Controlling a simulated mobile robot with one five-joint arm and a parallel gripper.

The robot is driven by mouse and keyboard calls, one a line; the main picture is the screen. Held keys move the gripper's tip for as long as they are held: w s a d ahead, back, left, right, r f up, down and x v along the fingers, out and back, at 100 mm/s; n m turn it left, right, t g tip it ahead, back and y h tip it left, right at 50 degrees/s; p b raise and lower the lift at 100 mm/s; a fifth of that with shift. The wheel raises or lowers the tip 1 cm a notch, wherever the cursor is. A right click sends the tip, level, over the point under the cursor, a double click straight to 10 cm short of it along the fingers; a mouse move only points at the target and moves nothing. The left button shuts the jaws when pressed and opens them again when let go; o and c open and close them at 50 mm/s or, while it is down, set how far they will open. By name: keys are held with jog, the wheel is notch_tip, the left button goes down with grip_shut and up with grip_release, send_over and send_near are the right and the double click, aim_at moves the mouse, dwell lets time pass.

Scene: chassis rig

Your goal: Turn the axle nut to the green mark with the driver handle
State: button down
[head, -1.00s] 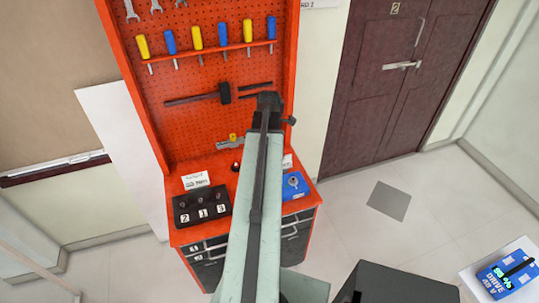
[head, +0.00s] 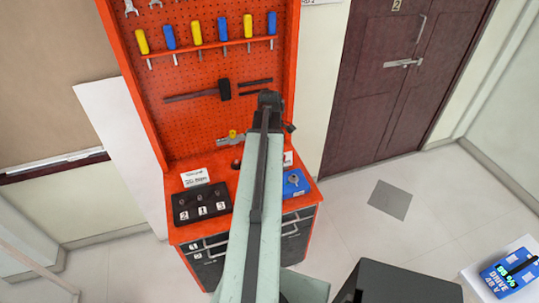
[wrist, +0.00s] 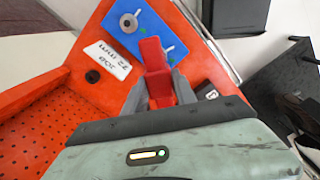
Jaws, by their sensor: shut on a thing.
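My gripper (wrist: 161,84) is shut on a red driver handle (wrist: 152,57) in the wrist view. The handle reaches forward over the blue plate (wrist: 158,22) and hides part of it. A grey round nut with a dark centre (wrist: 128,22) sits on the plate, left of the handle's tip. Small green spots show on the plate near the handle, but I cannot tell which is the mark. I cannot tell whether the handle touches the plate or is engaged with anything. In the head view the blue plate (head: 294,184) lies on the bench's right side; my arm hides the gripper and handle.
A white label (wrist: 107,60) lies beside the plate. Open floor lies right of the bench.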

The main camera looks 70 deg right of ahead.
jog(key=m, duration=1.1)
jog(key=shift+d+m, duration=0.1)
jog(key=shift+m, duration=0.2)
jog(key=shift+n, duration=0.6)
jog(key=shift+r, duration=0.15)
jog(key=shift+r+p, duration=2.35)
jog(key=shift+p, duration=0.2)
